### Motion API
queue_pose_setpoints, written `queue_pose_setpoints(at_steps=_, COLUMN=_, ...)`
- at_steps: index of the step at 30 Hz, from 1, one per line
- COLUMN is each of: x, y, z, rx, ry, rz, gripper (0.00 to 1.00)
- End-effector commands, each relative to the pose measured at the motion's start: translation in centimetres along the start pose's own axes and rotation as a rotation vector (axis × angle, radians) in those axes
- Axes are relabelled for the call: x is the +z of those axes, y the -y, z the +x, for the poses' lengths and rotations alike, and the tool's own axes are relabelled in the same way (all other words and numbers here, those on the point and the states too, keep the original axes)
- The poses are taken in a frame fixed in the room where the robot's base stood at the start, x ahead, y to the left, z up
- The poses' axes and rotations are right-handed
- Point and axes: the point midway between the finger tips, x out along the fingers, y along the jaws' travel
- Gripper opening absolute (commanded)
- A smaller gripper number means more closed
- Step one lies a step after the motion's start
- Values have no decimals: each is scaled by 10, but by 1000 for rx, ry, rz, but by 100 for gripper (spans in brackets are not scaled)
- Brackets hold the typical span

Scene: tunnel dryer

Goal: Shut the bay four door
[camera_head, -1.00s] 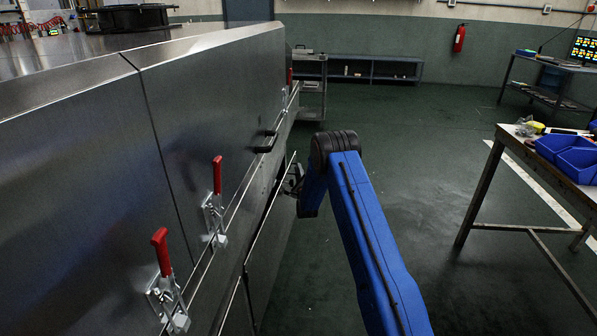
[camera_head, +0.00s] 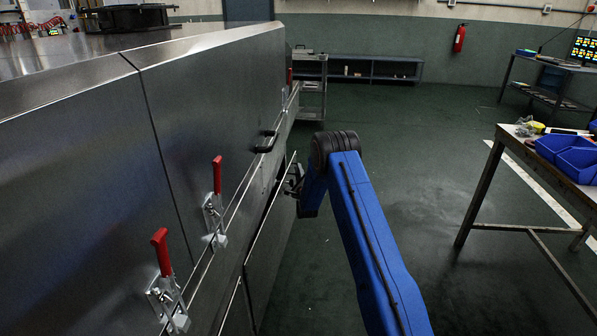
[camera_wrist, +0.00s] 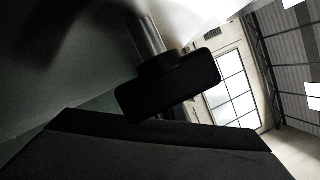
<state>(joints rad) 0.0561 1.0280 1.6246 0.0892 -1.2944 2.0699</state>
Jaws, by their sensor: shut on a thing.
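The steel dryer runs along the left in the head view. A lower door panel (camera_head: 270,239) stands a little out from the body, with a dark gap behind its top edge. I take it to be the bay four door; no label is readable. My gripper (camera_head: 292,184) is at the outer face of this panel, near its top edge, partly hidden by my blue arm. It is shut, seemingly on the door's handle, which is too small and dark to make out there. In the wrist view, a black block on a metal post is close in front of a large dark shape.
Red-handled toggle clamps (camera_head: 214,198) line the dryer's front, with a black handle (camera_head: 266,142) beyond them. A workbench (camera_head: 508,154) with blue bins (camera_head: 574,156) stands at the right. A metal cart (camera_head: 314,85) is behind. The green floor between is clear.

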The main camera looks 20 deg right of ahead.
Motion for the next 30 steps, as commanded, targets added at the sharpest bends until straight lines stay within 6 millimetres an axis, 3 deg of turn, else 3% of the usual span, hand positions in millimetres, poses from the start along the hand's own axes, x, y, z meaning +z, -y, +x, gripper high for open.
queue_pose_setpoints(at_steps=5, x=8, y=-7, z=3, rx=10, ry=14, rz=4, gripper=0)
queue_pose_setpoints(at_steps=13, x=41, y=-30, z=17, rx=42, ry=68, rz=16, gripper=0)
queue_pose_setpoints(at_steps=20, x=44, y=-32, z=18, rx=46, ry=72, rz=17, gripper=0)
queue_pose_setpoints(at_steps=22, x=45, y=-33, z=17, rx=47, ry=73, rz=17, gripper=15)
queue_pose_setpoints(at_steps=30, x=47, y=-34, z=15, rx=48, ry=76, rz=17, gripper=15)
